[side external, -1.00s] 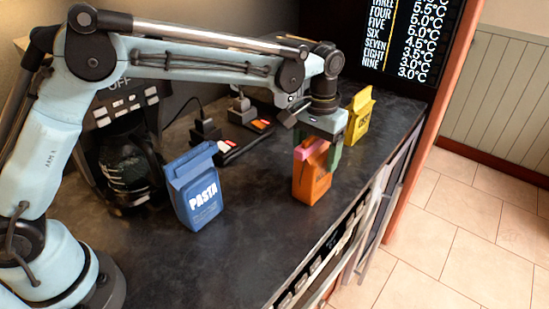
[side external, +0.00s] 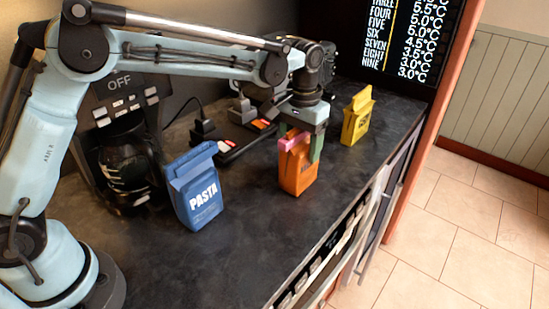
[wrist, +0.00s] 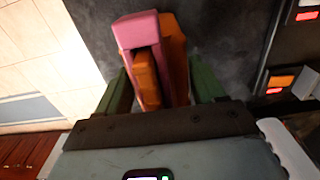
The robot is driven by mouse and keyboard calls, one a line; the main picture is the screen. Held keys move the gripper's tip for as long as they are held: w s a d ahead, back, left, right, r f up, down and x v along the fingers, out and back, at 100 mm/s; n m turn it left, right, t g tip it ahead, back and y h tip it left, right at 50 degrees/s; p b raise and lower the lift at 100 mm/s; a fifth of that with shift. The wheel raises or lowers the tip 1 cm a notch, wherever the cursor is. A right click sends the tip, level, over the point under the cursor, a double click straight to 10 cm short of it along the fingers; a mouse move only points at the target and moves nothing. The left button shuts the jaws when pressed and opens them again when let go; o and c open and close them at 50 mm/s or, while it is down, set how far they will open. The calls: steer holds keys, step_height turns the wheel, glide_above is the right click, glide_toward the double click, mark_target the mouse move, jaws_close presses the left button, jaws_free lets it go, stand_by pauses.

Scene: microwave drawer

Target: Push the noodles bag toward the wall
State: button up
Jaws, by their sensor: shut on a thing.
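An orange bag (side external: 298,176) with a pink top stands upright on the dark counter in the side view; I cannot read its label. My gripper (side external: 300,143) comes down over it from above, with green fingers on either side of its upper part, shut on it. In the wrist view the orange and pink bag (wrist: 174,62) sits between the green fingers (wrist: 160,88). No readable label names noodles.
A black coffee machine (side external: 122,150) stands at the left, and black devices with red lights (side external: 245,137) lie between the orange bag and the wall. The counter's front edge drops to drawers. Counter (side external: 250,230) between the blue and orange bags is clear.

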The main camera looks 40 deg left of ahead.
steer(key=a, duration=0.7)
steer(key=shift+w, duration=0.2)
steer(key=o, duration=1.5)
steer(key=shift+o, duration=0.2)
steer(key=shift+r, duration=0.1)
step_height(320, 180, up, 12)
steer(key=shift+a, duration=0.1)
